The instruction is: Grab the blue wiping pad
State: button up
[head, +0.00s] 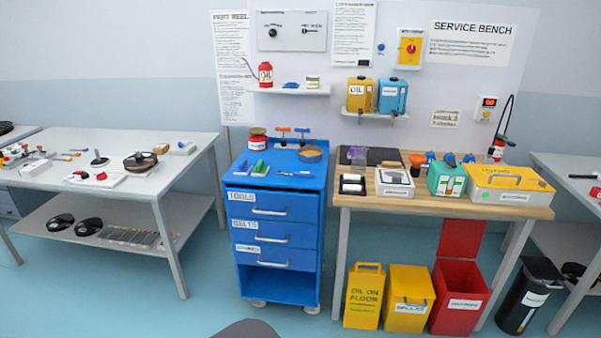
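My gripper is not in view.
The blue drawer cart (272,227) stands between a white table (130,190) and the wooden service bench (400,204). Yellow bins (408,310), a red bin (462,292) and a black bin (527,300) stand under or beside the bench. The floor in front is mostly clear.

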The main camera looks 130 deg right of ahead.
aim_at(243, 169)
jog(key=z, duration=4.2)
